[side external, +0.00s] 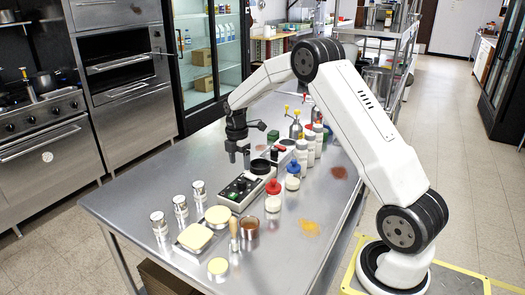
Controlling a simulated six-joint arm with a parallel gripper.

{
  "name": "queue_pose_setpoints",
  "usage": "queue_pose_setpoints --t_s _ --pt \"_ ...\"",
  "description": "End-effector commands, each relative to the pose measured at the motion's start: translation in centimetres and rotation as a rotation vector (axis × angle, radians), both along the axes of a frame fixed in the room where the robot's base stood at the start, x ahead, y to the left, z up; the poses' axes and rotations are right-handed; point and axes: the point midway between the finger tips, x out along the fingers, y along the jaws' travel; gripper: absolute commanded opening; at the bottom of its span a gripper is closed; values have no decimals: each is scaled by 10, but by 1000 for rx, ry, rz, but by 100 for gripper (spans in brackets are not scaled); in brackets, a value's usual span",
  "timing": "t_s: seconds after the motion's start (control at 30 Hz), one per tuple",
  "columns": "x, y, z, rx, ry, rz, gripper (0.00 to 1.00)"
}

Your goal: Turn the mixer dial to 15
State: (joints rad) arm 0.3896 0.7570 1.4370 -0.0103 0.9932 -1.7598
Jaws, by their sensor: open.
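The mixer (231,196) looks like a low, pale box with a dark green control panel and stands near the middle of the steel table. A small dial or knob shows on its panel, but its pointer and numbers are too small to read. A round black part (261,166) lies at its far end. My gripper (239,158) points down above the mixer's panel side. Its two dark fingers are apart with nothing between them. I see a gap between the fingertips and the panel, and cannot tell whether they line up with the dial.
White bottles (302,157) and squeeze bottles with red (273,197) and blue (293,178) caps stand close right of the mixer. Several metal-capped jars (180,208), a cream block (195,237) and a brown-filled cup (249,228) stand in front. The left table edge is clear.

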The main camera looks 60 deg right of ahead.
Motion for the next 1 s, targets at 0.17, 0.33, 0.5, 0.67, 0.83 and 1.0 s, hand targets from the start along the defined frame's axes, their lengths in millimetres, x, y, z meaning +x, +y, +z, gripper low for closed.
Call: queue_pose_setpoints --t_s 0.17,0.33,0.5,0.67,0.83,1.0 --pt "0 0 -5 0 1 -1 79" --pt "-1 1 -19 0 2 -2 79" --pt "-2 1 -40 1 2 -2 79" --pt "-3 1 -59 0 1 -2 79" --pt "-3 1 -73 0 0 -2 79" --pt "-3 1 -77 0 -2 -2 79"
